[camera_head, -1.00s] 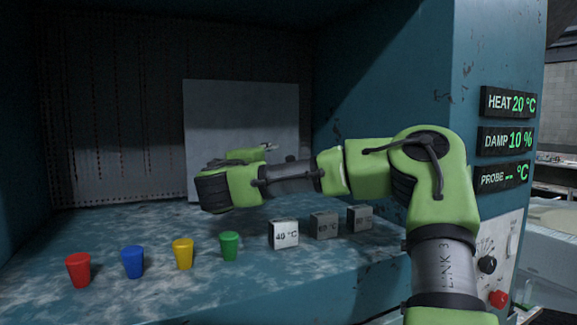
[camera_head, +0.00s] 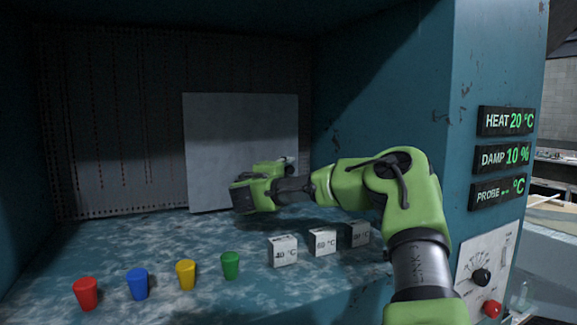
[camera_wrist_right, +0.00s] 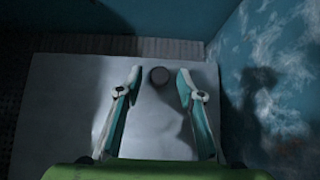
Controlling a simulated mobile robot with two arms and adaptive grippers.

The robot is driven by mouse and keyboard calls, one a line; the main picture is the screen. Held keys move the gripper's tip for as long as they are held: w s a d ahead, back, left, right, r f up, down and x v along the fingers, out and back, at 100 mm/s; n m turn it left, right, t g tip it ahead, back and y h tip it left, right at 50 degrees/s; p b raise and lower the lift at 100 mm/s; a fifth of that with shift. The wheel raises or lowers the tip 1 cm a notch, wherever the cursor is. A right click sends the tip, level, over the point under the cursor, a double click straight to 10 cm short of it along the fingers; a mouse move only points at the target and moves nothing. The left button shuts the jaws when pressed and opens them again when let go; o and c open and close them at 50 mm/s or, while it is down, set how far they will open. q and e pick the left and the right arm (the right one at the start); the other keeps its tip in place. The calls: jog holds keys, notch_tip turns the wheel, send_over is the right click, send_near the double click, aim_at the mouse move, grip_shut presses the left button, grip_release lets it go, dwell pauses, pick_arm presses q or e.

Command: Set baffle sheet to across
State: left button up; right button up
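The baffle sheet (camera_head: 235,140) is a flat grey panel standing upright at the back of the chamber, face toward me in the head view. Its pale face also fills much of the right wrist view (camera_wrist_right: 60,110). My right gripper (camera_head: 288,161) is in front of the sheet's lower right part, its body hiding some of it. In the right wrist view my right gripper (camera_wrist_right: 158,82) has its two fingers spread apart. A dark round knob (camera_wrist_right: 159,76) shows between the fingertips; I cannot tell whether they touch it. My left gripper is out of view.
Red (camera_head: 86,293), blue (camera_head: 137,284), yellow (camera_head: 186,275) and green (camera_head: 231,265) cups stand in a row on the chamber floor. Temperature blocks (camera_head: 283,251) stand to their right, below my right arm. The chamber's right wall (camera_head: 375,110) is close by. Readouts and a dial panel (camera_head: 487,265) are outside.

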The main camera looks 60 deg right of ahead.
jog(key=shift+w+d, duration=0.1)
jog(key=shift+d, duration=0.25)
grip_shut()
jog(key=s+d, duration=0.1)
jog(key=d, duration=0.1)
jog(key=s+d+b, duration=0.1)
jog(key=d, duration=0.1)
jog(key=shift+s, duration=0.3)
grip_release()
jog(key=shift+w+a, duration=0.1)
jog(key=shift+a, duration=0.1)
jog(key=v, duration=1.2)
